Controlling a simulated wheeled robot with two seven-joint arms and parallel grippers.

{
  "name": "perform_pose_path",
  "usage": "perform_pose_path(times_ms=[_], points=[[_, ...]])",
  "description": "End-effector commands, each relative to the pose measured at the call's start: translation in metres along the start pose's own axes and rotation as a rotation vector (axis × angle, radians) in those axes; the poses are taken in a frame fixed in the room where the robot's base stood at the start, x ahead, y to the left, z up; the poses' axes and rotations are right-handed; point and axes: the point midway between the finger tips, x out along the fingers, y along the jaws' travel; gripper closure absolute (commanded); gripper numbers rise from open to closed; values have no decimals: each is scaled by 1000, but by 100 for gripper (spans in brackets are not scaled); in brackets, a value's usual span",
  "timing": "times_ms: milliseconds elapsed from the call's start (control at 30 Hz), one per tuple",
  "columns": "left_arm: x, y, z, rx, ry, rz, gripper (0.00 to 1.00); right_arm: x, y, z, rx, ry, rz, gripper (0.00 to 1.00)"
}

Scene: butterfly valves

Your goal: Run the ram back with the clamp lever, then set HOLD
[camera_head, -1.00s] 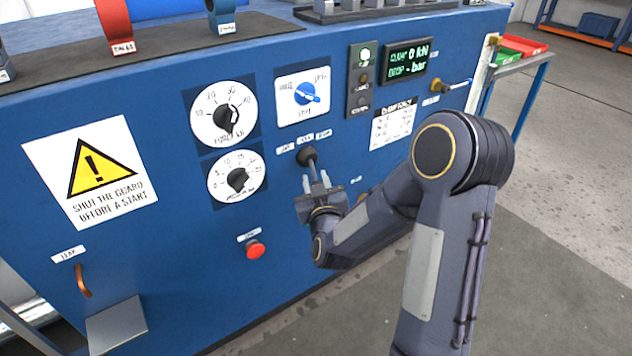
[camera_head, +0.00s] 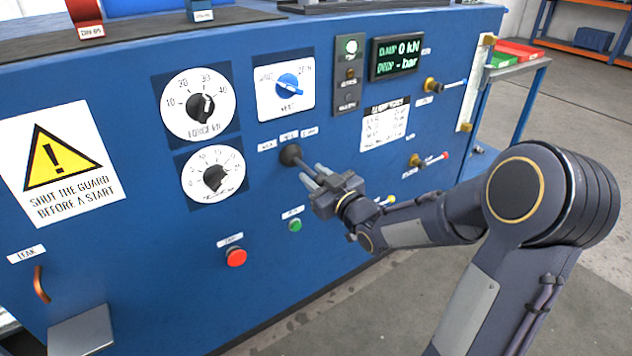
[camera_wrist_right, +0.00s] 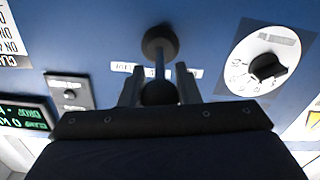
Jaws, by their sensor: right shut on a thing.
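The clamp lever (camera_head: 290,155) is a black lever with a round boot on the blue panel, under three small labels. In the right wrist view its shaft (camera_wrist_right: 159,68) comes straight out between my fingers. My right gripper (camera_head: 313,176) is shut on the lever's dark ball end (camera_wrist_right: 159,93). In the head view the lever slants down and right from its boot. The blue selector knob (camera_head: 290,84) sits on a white plate above; its labels are blurred and I cannot tell its exact setting. The display (camera_head: 397,57) reads clamp 0 kN, drop - bar. My left gripper is out of view.
Force dial (camera_head: 200,105) and lower dial (camera_head: 213,174) are left of the lever. A red button (camera_head: 236,257) and a green button (camera_head: 295,225) sit below. Small valve handles (camera_head: 433,85) are right. Floor is free at the right.

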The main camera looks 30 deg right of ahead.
Motion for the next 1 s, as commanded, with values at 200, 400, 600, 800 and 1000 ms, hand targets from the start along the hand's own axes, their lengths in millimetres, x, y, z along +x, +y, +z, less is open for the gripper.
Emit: perform_pose_path(times_ms=[200, 400, 600, 800, 1000], points=[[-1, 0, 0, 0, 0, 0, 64, 0, 1, -2, -1, 2, 1, 100], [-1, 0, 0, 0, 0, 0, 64, 0, 0, -1, -1, 2, 1, 50], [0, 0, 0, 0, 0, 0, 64, 0, 0, -1, -1, 1, 1, 50], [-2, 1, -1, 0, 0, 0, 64, -12, 1, -2, -1, 1, 3, 50], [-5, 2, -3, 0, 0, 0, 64, -47, 1, -2, -2, 0, 4, 50]])
